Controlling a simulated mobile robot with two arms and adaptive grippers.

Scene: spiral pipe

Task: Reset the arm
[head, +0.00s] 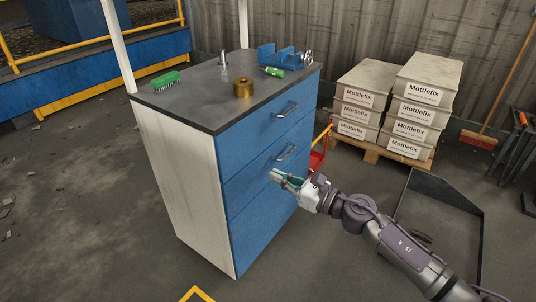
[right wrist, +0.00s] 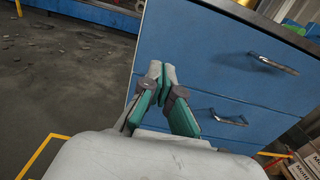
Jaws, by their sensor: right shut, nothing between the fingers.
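My right gripper (head: 275,175) is in front of the blue drawer fronts of the cabinet (head: 165,180), below the middle drawer's handle (head: 286,152). Its fingers are together with nothing between them; they also show shut in the right wrist view (right wrist: 162,70). In that view the middle handle (right wrist: 229,119) and the upper handle (right wrist: 274,64) lie to the right of the fingertips. I cannot tell how wide the gap is between fingertips and drawer front. The drawers look closed. My left gripper is not in view.
On the cabinet top are a green brush (head: 165,80), a brass ring (head: 243,88), a blue vise (head: 280,56) and a small green cylinder (head: 274,71). Stacked Mottlefix boxes (head: 407,129) stand behind at right. A dark metal frame (head: 447,188) lies beside my arm.

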